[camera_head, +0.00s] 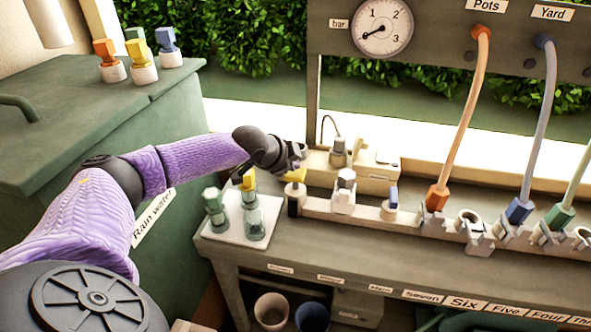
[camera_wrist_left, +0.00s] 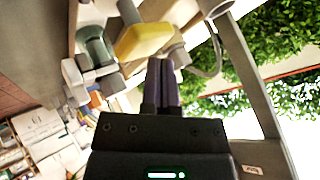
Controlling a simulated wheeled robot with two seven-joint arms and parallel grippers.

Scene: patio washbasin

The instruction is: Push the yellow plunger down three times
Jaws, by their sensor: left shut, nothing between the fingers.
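The yellow plunger (camera_head: 295,175) stands upright on a dark base at the left end of the pale bench rail. It shows large in the left wrist view (camera_wrist_left: 143,40), just beyond my fingertips. My left gripper (camera_head: 298,163) reaches in from the left, close above and behind the yellow top. Its fingers (camera_wrist_left: 163,70) are shut and hold nothing. I cannot tell whether the fingertips touch the plunger. My right gripper is in neither view.
A gauge panel (camera_head: 445,50) rises behind.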

